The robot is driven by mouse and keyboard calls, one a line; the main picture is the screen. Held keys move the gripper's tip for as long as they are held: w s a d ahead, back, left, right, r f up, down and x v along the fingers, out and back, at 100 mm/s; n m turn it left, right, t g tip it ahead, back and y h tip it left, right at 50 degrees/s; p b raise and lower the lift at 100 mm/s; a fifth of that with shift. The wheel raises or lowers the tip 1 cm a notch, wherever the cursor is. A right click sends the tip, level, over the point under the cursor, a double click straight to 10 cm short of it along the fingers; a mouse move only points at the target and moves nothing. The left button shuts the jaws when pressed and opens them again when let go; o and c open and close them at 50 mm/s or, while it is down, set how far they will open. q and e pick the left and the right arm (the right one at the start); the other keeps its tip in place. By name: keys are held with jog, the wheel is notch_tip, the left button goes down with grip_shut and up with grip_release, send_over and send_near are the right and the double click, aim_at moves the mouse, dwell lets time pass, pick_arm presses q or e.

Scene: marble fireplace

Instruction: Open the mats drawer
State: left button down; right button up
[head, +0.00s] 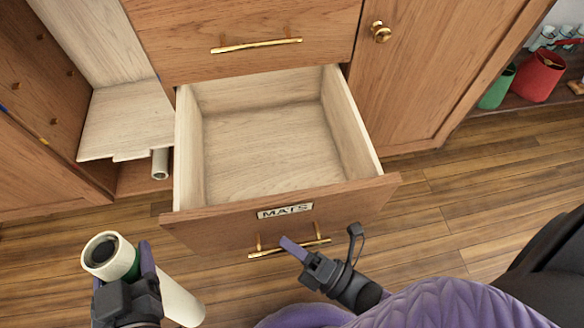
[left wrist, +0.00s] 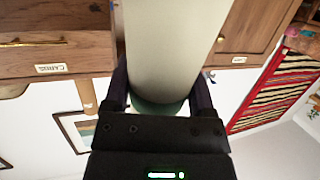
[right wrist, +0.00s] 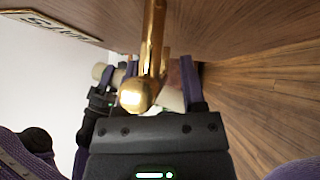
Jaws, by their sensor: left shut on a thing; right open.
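The mats drawer (head: 280,211) stands pulled out, its inside pale and empty, with a "MATS" label on its wooden front. Its gold handle (head: 262,253) is low on that front and also shows in the right wrist view (right wrist: 152,45). My right gripper (head: 322,247) is open at the handle; the bar shows between its spread fingers in the right wrist view (right wrist: 158,85). I cannot tell whether they touch it. My left gripper (head: 128,266) is shut on a pale tube (head: 181,301) with a green band, left of the drawer front; the tube fills the left wrist view (left wrist: 165,50).
A closed drawer with a gold handle (head: 257,45) is above. A cupboard door with a round knob (head: 380,32) is to the right. An open compartment at left holds a pale board (head: 125,120) and another tube (head: 160,163). Wooden floor (head: 470,200) is clear at right.

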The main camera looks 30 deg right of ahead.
jog(key=v, duration=1.2)
